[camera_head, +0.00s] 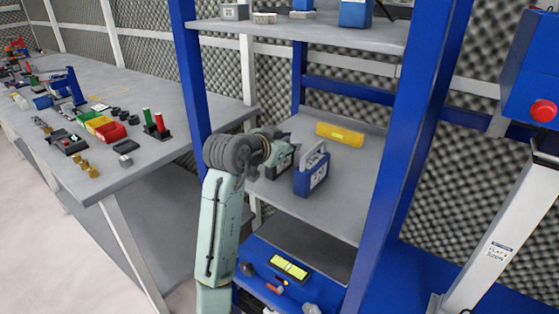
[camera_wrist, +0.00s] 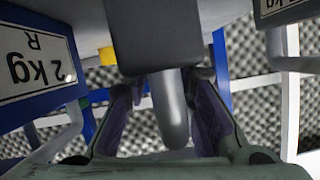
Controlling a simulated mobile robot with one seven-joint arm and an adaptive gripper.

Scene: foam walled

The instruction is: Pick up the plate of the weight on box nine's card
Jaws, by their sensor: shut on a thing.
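My gripper (camera_wrist: 165,120) is at the shelf in the middle of the rack, and its two purple-padded fingers are shut on a rounded grey grip below a dark grey block (camera_wrist: 155,35). In the head view my gripper (camera_head: 272,145) reaches a dark plate with a white label (camera_head: 281,163), largely hidden by the arm. Just right of it a blue plate (camera_head: 313,173) with a grey handle and white label stands upright on the shelf. In the wrist view a blue plate (camera_wrist: 72,95) at the left reads "2 kg R". I cannot read a box nine card.
A yellow level (camera_head: 340,133) lies behind the plates on the grey shelf (camera_head: 345,200). Blue rack posts (camera_head: 415,130) stand either side, and an upper shelf (camera_head: 300,33) is above. A workbench (camera_head: 160,160) with bins and parts is at the left.

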